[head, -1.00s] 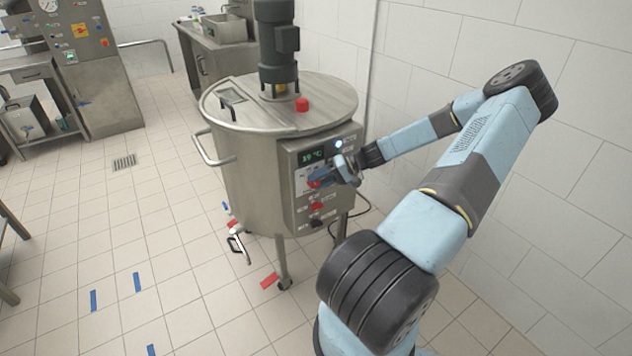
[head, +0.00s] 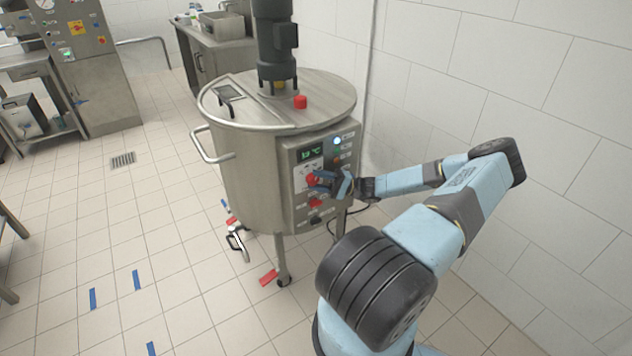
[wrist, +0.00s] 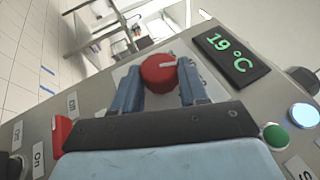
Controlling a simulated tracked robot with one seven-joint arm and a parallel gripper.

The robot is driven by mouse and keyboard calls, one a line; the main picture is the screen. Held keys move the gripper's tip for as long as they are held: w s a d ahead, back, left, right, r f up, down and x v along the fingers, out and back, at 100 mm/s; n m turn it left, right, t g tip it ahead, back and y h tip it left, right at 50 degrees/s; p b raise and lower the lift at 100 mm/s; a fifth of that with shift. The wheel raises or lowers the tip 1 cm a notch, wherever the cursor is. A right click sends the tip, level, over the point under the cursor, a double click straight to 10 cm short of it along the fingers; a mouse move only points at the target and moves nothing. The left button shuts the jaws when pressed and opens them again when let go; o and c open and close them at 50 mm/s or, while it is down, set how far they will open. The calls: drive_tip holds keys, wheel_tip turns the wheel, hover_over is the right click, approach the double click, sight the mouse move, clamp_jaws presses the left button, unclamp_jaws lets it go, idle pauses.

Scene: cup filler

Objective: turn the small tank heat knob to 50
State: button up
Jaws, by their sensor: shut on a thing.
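The steel tank (head: 250,180) stands on legs with a control box (head: 329,214) on its right front side. The red round knob (head: 311,180) is on the box below a green display (head: 309,153). In the wrist view the knob (wrist: 158,72) has a white pointer line directed toward the display (wrist: 231,54), which reads 19 °C. My gripper (head: 320,182) is at the knob. In the wrist view my gripper (wrist: 159,86) has one blue finger on each side of the knob and is shut on it. The knob's scale is mostly hidden and unreadable.
A red switch (wrist: 61,133) lies left of my gripper in the wrist view. A green button (wrist: 275,136) and a lit white-blue button (wrist: 303,115) lie right. The tiled wall (head: 520,80) is close on the right. Open floor (head: 150,230) is at left.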

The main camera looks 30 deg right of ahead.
drive_tip(key=shift+f+m+t+y, duration=0.3)
drive_tip(key=shift+m+t, duration=0.1)
drive_tip(key=shift+t, duration=0.2)
drive_tip(key=shift+s, duration=0.1)
drive_tip(key=o, duration=1.1)
drive_tip(key=shift+c, duration=0.2)
drive_tip(key=v, duration=1.3)
drive_tip(key=shift+d+f, duration=0.2)
drive_tip(key=shift+f, duration=0.25)
